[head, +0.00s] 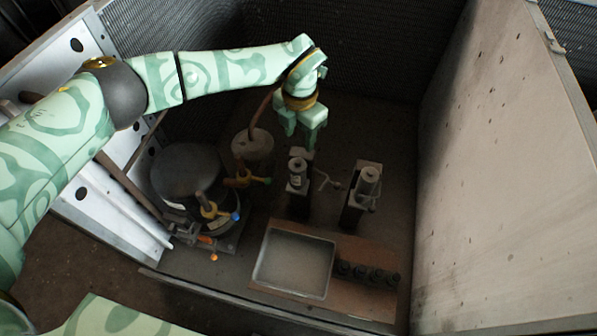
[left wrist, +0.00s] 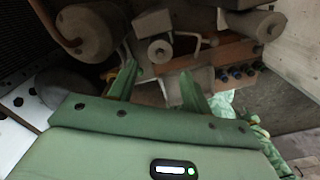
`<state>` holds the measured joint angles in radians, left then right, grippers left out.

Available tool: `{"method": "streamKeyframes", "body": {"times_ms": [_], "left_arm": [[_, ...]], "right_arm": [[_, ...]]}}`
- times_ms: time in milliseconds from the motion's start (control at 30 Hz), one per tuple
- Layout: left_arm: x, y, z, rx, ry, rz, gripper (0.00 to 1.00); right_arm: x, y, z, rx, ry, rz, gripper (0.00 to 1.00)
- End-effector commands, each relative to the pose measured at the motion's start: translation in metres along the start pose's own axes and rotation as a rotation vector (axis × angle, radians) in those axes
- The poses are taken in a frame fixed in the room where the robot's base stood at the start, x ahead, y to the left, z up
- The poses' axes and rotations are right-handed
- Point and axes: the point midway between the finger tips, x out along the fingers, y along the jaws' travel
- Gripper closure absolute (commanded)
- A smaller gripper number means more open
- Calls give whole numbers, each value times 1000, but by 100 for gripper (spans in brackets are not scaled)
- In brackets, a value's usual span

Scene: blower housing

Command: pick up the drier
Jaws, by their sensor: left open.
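Nothing is labelled as the drier. The likeliest candidates are two small upright grey cylinders on dark stands, a nearer-to-gripper one (head: 297,167) and a right one (head: 368,176). My left gripper (head: 300,137) points down, open and empty, just above and behind the first cylinder. In the left wrist view the open fingers (left wrist: 158,72) are on either side of a round grey part with a centre hole (left wrist: 160,50), which lies beyond the tips; no contact is visible. My right gripper is not in view.
A large round grey vessel (head: 188,172) and a smaller canister (head: 252,147) with yellow valves stand left. A shallow square tray (head: 293,263) and several dark knobs (head: 368,273) sit in front. A pale wall (head: 510,170) closes the right side.

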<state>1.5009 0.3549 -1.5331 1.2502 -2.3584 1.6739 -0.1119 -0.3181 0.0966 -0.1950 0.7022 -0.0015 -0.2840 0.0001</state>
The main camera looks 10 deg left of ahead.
Motion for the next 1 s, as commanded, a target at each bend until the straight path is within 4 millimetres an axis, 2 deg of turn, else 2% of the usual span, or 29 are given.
{"method": "streamKeyframes", "body": {"times_ms": [33,100,200,400,600,733,967,1000], "left_arm": [[23,-1,-1,0,8,-6,51],[38,0,0,1,6,-5,51],[52,-1,0,0,5,-5,51],[66,-1,-1,0,1,-3,51],[102,-2,-8,0,5,-6,51],[112,-2,-8,-1,2,-4,51],[110,-2,-7,-1,-3,-1,51],[110,-2,-7,-1,-3,-1,54]], "right_arm": [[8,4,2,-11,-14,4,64],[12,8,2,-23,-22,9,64],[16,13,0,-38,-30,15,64],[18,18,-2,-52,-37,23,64],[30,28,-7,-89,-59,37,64],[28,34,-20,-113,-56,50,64],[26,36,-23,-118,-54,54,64],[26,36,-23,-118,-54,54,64]]}}
